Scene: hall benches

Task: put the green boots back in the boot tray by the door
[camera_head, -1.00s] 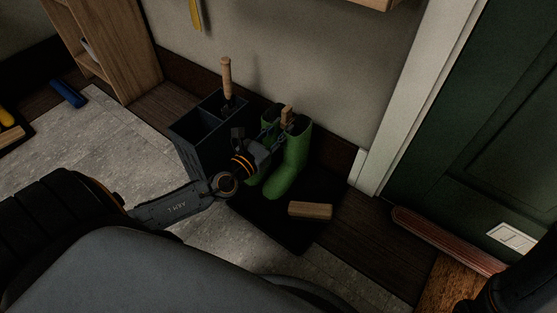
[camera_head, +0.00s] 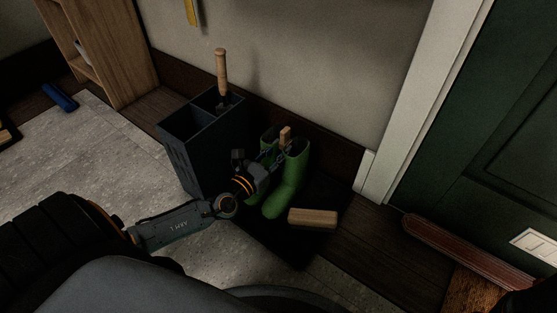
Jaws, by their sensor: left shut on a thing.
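The pair of green boots (camera_head: 290,182) stands upright on or just above the black boot tray (camera_head: 290,250), near the wall left of the door. A small wooden piece (camera_head: 285,135) shows between the boot tops. My left gripper (camera_head: 272,154) reaches in from the left and is shut on the boots at their upper part. The gripper hides part of the left boot. I cannot tell whether the soles touch the tray. My right gripper is not in view.
A dark divided bin (camera_head: 190,150) with a wooden-handled tool (camera_head: 222,75) stands close left of the boots. A wooden block (camera_head: 313,217) lies on the tray in front of them. The green door (camera_head: 490,130) and its white frame stand right. Pale floor (camera_head: 90,150) is clear at left.

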